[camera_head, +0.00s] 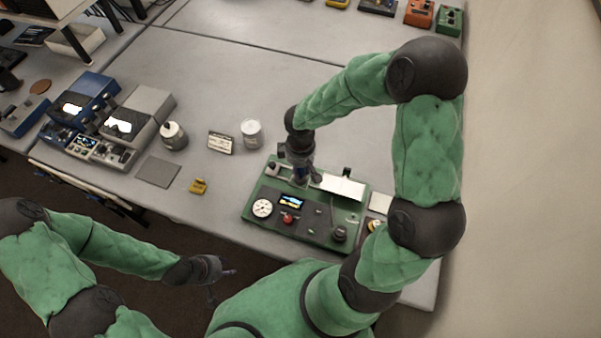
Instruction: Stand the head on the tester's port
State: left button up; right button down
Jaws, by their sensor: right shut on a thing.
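The tester is a green panel (254,208) near the table's front edge, with a round white gauge, a small lit screen, a red knob and a dark round fitting (339,234) at its right front. I cannot tell which part is the port. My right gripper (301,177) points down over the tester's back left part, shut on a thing. That thing is mostly hidden by the fingers; I take it to be the head, and cannot tell whether it touches the tester. My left gripper (222,284) is open and empty, in front of the table edge.
A white-topped jar (251,133), a label card (220,143), a round bottle (173,136), a grey mat (158,171) and a small yellow block (198,186) lie left of the tester. Bench instruments (138,112) stand further left. The table behind the tester is mostly clear.

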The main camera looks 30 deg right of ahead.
aim_at(300, 174)
notch_tip(300, 174, down, 3)
jog(key=shift+w+d+f, duration=0.1)
jog(key=shift+w+f, duration=0.05)
jog(key=shift+f+b, duration=0.1)
jog(key=shift+b, duration=0.3)
jog(key=c, duration=1.3)
grip_release()
jog(key=shift+o, duration=0.4)
jog(key=shift+r+p, duration=0.3)
jog(key=shift+r, duration=0.15)
notch_tip(300, 174, up, 11)
jog(key=shift+r+p, duration=0.2)
jog(key=shift+p, duration=0.65)
